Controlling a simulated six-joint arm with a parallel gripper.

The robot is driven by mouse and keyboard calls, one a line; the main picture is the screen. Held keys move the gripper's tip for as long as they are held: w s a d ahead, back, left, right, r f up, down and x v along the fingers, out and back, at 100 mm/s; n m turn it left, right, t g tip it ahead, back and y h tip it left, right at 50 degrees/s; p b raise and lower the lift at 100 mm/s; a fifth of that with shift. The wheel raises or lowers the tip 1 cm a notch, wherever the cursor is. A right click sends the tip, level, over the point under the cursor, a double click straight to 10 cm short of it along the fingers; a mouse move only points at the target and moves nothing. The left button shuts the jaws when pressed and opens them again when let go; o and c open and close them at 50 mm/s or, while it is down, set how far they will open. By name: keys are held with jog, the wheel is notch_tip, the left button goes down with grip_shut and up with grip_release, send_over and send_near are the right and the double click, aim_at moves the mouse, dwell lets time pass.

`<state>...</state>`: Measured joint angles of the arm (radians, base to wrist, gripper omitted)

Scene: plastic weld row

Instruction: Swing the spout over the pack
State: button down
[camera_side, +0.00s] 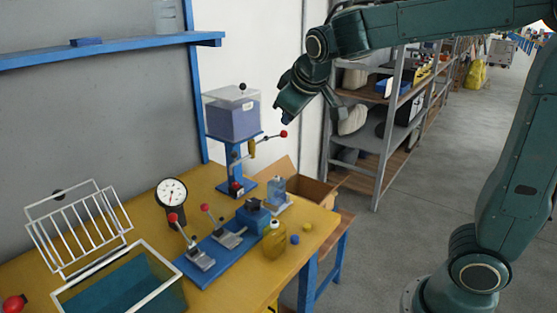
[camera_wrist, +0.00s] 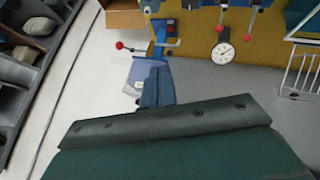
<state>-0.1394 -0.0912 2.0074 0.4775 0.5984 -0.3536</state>
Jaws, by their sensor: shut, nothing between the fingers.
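A hopper (camera_side: 232,112) with blue-grey contents and a clear lid stands on a blue post at the back of the yellow bench. Its spout (camera_side: 251,149) is a small brass-coloured piece below it, beside a lever with a red ball (camera_side: 284,134). The red ball also shows in the wrist view (camera_wrist: 119,46). A small clear pack (camera_side: 278,187) with blue in it stands upright on a pale plate, lower and to the right of the spout. My gripper (camera_side: 287,119) is shut and empty, in the air right of the hopper and above the red ball, apart from it.
A blue fixture (camera_side: 222,243) with red-knobbed clamps, a dial gauge (camera_side: 172,193), a yellow bottle (camera_side: 275,240), a wire rack (camera_side: 78,230) and a teal bin (camera_side: 125,285) crowd the bench. A cardboard box (camera_side: 312,187) and shelving stand behind. A blue wall shelf (camera_side: 110,52) is at upper left.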

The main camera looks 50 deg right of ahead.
jog(key=w+f+n+h, duration=0.1)
jog(key=w+f+h, duration=0.2)
jog(key=w, duration=0.6)
jog(key=w+f+n+h, duration=0.2)
jog(key=w+f, duration=0.2)
jog(key=w, duration=0.6)
jog(key=w+a+f+n+t+h, duration=0.1)
jog(key=w+a+f+n+h, duration=0.1)
jog(key=f, duration=0.4)
jog(key=w+a+f+n+t+h, duration=0.1)
jog(key=w+a+f+n+h, duration=0.1)
jog(key=f, duration=0.5)
jog(key=shift+w+a+h, duration=0.85)
jog(key=shift+w+h, duration=0.05)
jog(key=shift+h, duration=0.2)
jog(key=shift+d+f, duration=0.1)
jog(key=w+d, duration=0.1)
jog(key=d, duration=0.8)
jog(key=shift+d, duration=0.15)
